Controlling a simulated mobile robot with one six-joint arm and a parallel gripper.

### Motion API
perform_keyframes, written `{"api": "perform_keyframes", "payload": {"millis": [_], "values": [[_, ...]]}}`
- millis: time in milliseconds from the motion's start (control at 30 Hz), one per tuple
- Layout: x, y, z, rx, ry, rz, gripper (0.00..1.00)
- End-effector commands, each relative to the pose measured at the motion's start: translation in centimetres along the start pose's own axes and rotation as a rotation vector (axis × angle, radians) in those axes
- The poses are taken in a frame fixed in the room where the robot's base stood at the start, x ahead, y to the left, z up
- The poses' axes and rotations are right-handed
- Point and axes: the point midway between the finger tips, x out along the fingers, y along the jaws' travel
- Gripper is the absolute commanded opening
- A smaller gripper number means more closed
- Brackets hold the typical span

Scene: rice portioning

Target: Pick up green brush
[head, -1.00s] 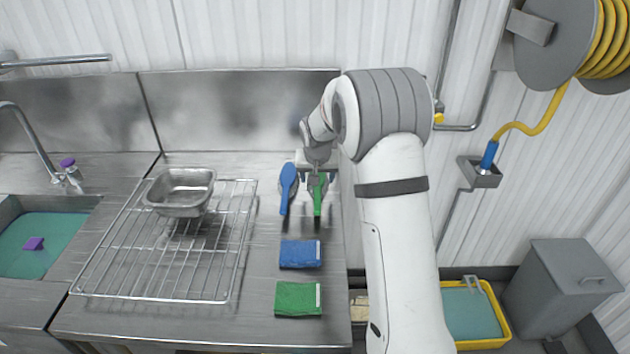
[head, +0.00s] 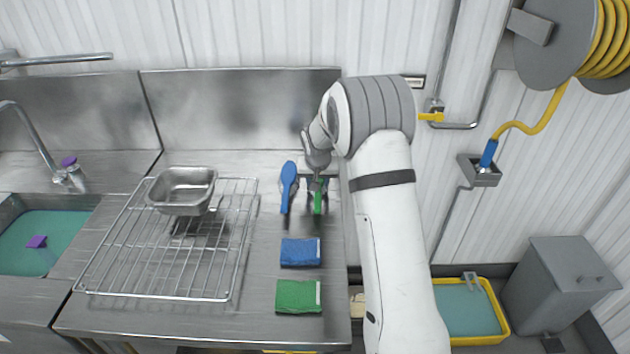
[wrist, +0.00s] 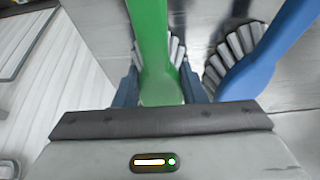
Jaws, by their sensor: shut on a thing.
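The green brush (head: 318,202) lies at the back right of the steel counter, beside the blue brush (head: 287,184). My gripper (head: 317,184) is over the green brush and hides most of its head. In the wrist view, the green brush (wrist: 152,45) runs between my two fingers, and my gripper (wrist: 160,88) is shut on it. Pale bristles show at both sides of it. The blue brush (wrist: 262,62) lies just to the right, apart from my fingers. I cannot tell whether the green brush touches the counter.
A blue cloth (head: 300,252) and a green cloth (head: 298,296) lie in front of the brushes. A wire rack (head: 165,262) with a steel pan (head: 182,190) stands to the left. A sink (head: 30,240) is at far left. A steel backsplash (head: 240,105) rises behind.

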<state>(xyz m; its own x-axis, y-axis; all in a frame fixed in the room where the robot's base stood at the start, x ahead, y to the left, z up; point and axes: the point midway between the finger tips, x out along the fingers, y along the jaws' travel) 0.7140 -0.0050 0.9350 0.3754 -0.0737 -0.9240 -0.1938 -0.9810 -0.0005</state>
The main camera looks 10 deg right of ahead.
Motion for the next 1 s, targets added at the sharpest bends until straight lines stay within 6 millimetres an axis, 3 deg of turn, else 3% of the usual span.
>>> {"api": "perform_keyframes", "payload": {"millis": [167,467,833,1000], "values": [[0.0,0.0,0.0,0.0,0.0,0.0,0.13],[-0.5,0.1,-0.3,0.001,0.002,0.0,0.12],[-6.7,0.1,-2.9,0.001,0.005,0.0,0.12],[-8.7,0.1,-3.7,0.002,0.003,0.001,0.12]]}}
